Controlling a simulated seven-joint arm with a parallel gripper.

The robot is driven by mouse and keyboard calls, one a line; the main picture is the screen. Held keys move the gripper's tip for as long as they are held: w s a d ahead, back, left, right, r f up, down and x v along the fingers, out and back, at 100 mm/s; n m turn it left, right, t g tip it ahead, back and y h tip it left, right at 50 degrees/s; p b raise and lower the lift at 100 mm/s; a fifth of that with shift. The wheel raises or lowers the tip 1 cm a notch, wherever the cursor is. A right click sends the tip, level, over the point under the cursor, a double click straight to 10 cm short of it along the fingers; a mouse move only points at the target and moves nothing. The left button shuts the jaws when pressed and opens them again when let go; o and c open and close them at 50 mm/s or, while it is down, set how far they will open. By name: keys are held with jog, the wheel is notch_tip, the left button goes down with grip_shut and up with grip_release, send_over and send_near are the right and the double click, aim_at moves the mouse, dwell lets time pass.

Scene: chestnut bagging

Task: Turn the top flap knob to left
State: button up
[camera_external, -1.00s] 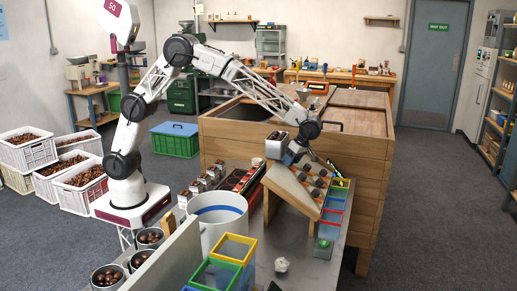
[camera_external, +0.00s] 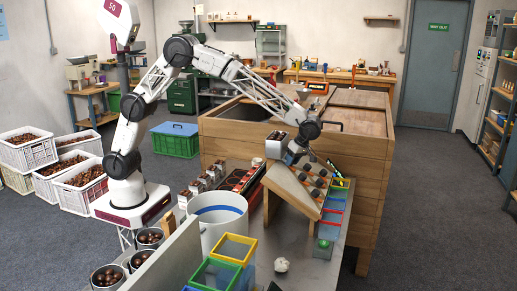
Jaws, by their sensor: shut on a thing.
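A sloped wooden board (camera_external: 290,188) stands on the metal bench, with several dark round knobs or flaps (camera_external: 319,181) along its face. My gripper (camera_external: 302,160) is at the board's upper end, by the topmost of these dark pieces. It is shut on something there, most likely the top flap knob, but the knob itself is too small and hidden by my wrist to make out. Which way the knob points cannot be told.
Coloured open frames (camera_external: 333,217) line the board's right side. A white bucket (camera_external: 219,222), yellow and green bins (camera_external: 234,249) and a crumpled white lump (camera_external: 282,265) are nearer. A large wooden bin (camera_external: 360,150) stands just behind.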

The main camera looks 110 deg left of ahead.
dwell(0.3)
jog(key=o, duration=0.9)
